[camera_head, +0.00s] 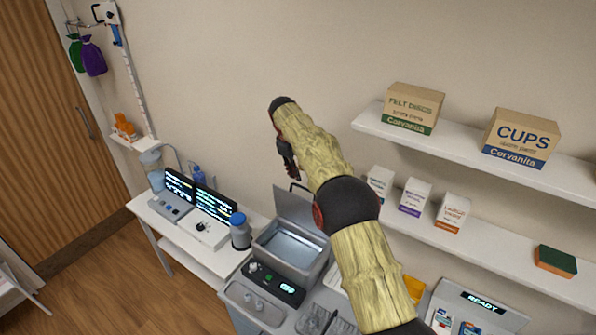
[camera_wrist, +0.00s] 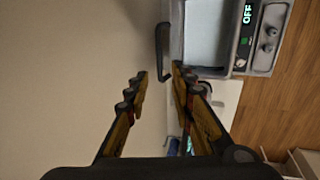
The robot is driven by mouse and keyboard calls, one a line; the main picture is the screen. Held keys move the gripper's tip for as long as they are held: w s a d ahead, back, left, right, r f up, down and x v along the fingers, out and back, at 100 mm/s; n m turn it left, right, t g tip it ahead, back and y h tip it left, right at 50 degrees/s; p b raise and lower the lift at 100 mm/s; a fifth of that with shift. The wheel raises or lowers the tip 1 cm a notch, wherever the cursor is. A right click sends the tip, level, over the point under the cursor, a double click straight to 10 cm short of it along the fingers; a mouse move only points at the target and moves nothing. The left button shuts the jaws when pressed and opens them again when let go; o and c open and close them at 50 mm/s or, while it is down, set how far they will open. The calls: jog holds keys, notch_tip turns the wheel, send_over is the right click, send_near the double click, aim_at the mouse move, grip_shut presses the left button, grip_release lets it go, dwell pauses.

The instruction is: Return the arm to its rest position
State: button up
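My arm, with wood-textured links and black joints, is raised in the middle of the head view. My gripper (camera_head: 288,158) hangs dark at its far end, above the counter and in front of the wall. In the wrist view my gripper (camera_wrist: 160,76) shows two yellow and black fingers with a gap between their tips. Nothing is held between them. Beyond the fingertips is a dark handle (camera_wrist: 162,40) beside a metal basin.
Below is an open metal basin (camera_head: 290,248) with a raised lid and a control panel (camera_head: 272,284). A blue-capped bottle (camera_head: 240,232) stands left of it. Wall shelves with boxes (camera_head: 412,108) are on the right. A low table (camera_head: 150,212) with screens is at left.

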jog(key=s+f+m+g, duration=0.1)
jog(key=s+f+m, duration=0.2)
jog(key=s+f, duration=0.3)
jog(key=s+d+m+b, duration=0.2)
jog(key=s+d+b, duration=0.25)
jog(key=s, duration=0.45)
jog(key=s+d+m+y+b, duration=0.1)
jog(key=s+d+m+b, duration=0.15)
jog(key=s+d, duration=0.45)
jog(key=s+d+m+b, duration=0.1)
jog(key=s+d+b, duration=0.3)
jog(key=s, duration=0.6)
jog(key=s+d+f+m+t+b, duration=0.1)
jog(key=s+d+f+b, duration=0.1)
jog(key=s+b, duration=0.3)
jog(key=s+d+f+m+t+b, duration=0.1)
jog(key=s+d+f+b, duration=0.2)
jog(key=s+b, duration=0.3)
jog(key=s+d+f+m+t+b, duration=0.1)
jog(key=s+d+f+b, duration=0.2)
jog(key=s+b, duration=0.3)
jog(key=shift+s+f+t+y, duration=0.3)
jog(key=shift+s+t, duration=0.1)
jog(key=shift+s, duration=2.5)
